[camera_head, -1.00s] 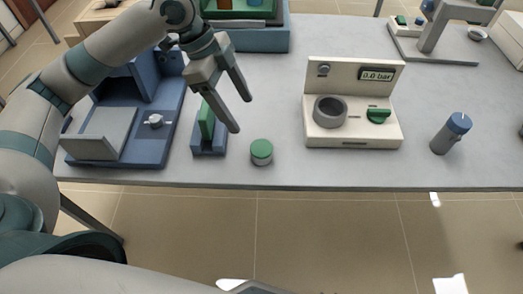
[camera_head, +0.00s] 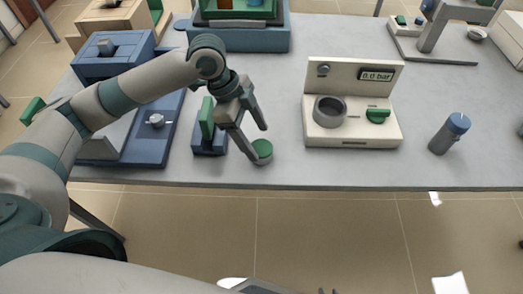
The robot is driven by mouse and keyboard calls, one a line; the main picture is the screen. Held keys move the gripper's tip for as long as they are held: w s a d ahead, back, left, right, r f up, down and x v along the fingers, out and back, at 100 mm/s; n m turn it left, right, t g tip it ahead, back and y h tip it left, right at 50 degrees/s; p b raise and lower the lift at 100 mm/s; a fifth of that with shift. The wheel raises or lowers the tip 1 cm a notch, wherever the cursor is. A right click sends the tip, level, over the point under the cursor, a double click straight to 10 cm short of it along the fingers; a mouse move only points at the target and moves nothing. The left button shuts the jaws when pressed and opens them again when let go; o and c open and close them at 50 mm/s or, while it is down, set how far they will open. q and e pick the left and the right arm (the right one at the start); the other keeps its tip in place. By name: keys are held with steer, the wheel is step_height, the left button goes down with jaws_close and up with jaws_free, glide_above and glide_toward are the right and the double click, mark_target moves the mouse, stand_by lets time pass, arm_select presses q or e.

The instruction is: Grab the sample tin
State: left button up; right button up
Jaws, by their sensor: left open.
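The sample tin, a small round tin with a green lid (camera_head: 264,149), stands on the grey table near its front edge. My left gripper (camera_head: 259,144) is open and comes down from the upper left. One fingertip is at the tin's left side and the other is above and behind its lid. I cannot tell whether either finger touches the tin. Only small dark tips show at the bottom edge, possibly of my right gripper (camera_head: 328,291).
A blue stand with a green block (camera_head: 207,120) is close left of the tin. A cream pressure device (camera_head: 352,135) stands to the right, and a blue-capped cylinder (camera_head: 450,134) farther right. The table (camera_head: 285,175) is clear between tin and device.

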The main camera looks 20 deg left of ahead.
mark_target(261, 147)
arm_select(q)
steer(key=shift+p+x, duration=0.4)
steer(key=shift+x, duration=2.25)
steer(key=shift+a, duration=0.15)
steer(key=c, duration=1.2)
